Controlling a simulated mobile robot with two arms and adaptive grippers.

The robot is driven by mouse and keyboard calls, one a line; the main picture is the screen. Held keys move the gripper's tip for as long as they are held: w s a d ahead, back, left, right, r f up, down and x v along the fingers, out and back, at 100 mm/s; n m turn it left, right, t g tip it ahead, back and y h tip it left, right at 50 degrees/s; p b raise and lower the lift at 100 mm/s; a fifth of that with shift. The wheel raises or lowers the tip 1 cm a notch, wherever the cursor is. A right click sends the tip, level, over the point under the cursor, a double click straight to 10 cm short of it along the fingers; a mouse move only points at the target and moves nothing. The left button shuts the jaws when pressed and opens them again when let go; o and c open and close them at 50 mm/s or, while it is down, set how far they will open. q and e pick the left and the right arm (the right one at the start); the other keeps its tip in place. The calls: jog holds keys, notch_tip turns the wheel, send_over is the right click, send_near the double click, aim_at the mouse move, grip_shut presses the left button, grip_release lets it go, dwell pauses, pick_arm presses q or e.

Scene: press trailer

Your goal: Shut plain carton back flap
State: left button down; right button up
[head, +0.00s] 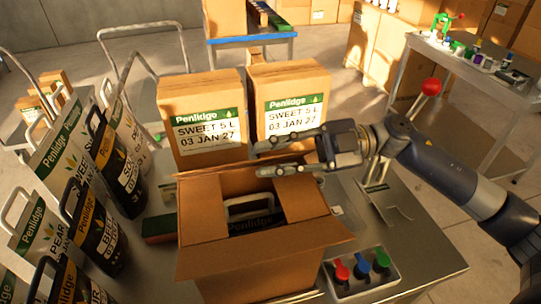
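The plain carton (210,220) stands open on the metal table. Its front flap (265,248) is folded out toward me. The back flap (215,182) stands up at the carton's far side, its top edge level with my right gripper's lower finger. Inside is a jug with a pale handle (250,204) and a dark label. My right gripper (262,159) reaches in from the right over the back edge. Its two fingers are apart with nothing clearly between them; whether the lower finger touches the flap cannot be told. My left gripper is out of view.
Two labelled Penlidge cartons (208,90) (290,85) stand close behind the open carton. Several jugs (85,190) crowd the left side. A tray with red, blue and green items (362,277) lies at front right. A side table (470,75) stands at the back right.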

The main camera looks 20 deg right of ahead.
jog(key=d, duration=1.1)
jog(key=shift+d, duration=0.35)
